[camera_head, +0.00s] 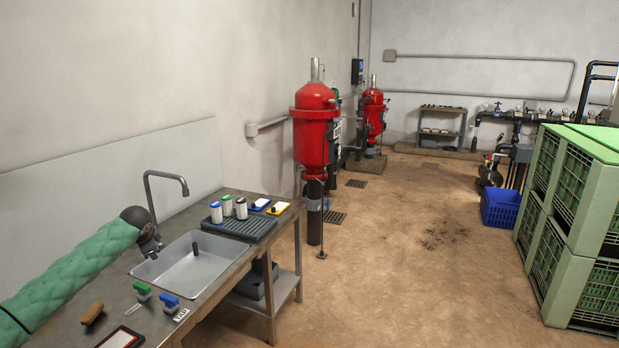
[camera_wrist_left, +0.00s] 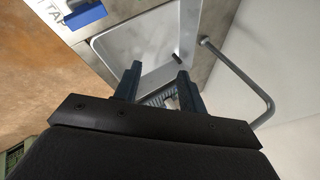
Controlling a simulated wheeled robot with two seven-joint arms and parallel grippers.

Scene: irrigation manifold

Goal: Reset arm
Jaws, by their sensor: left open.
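My left arm in its green padded sleeve comes in from the left in the head view. Its gripper (camera_head: 150,246) hangs over the near-left edge of the sink (camera_head: 200,262), pointing down. In the left wrist view the two dark fingers (camera_wrist_left: 158,88) are apart with nothing between them, and the sink (camera_wrist_left: 115,48) lies beyond them. The grey faucet (camera_head: 165,178) rises behind the gripper; it also shows at the right of the wrist view (camera_wrist_left: 250,80). My right gripper is in neither view.
The metal bench (camera_head: 225,300) holds a dark rack (camera_head: 240,228) with several white cartridges, green (camera_head: 142,290) and blue (camera_head: 167,300) handled pieces, a brown-handled brush (camera_head: 92,313) and a framed panel (camera_head: 122,338). Red tanks, green crates and a blue basket (camera_head: 500,207) stand beyond. The middle floor is clear.

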